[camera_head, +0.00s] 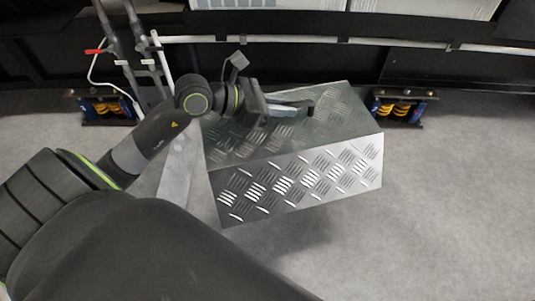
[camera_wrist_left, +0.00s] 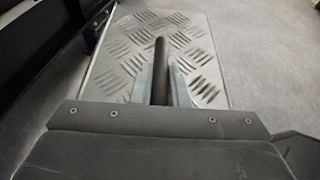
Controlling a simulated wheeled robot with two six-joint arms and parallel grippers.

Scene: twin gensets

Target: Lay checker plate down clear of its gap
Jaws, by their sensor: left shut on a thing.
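The checker plate (camera_head: 300,180) is a silver metal sheet with raised tread marks, bent along an edge into a top face and a front face. It hangs tilted, and a shadow lies on the floor below it. My left gripper (camera_head: 306,108) reaches over its top face from the left and is shut on a dark handle there. In the left wrist view the handle stands between the two fingers (camera_wrist_left: 161,85), with the plate (camera_wrist_left: 205,60) spread out behind. My right gripper is not in view.
Blue mounts with yellow springs stand on the floor at left (camera_head: 104,107) and right (camera_head: 399,106), under a dark frame. A pale rail (camera_head: 290,39) and grey pipes (camera_head: 128,50) run behind. Grey floor (camera_head: 450,210) is clear at right and in front.

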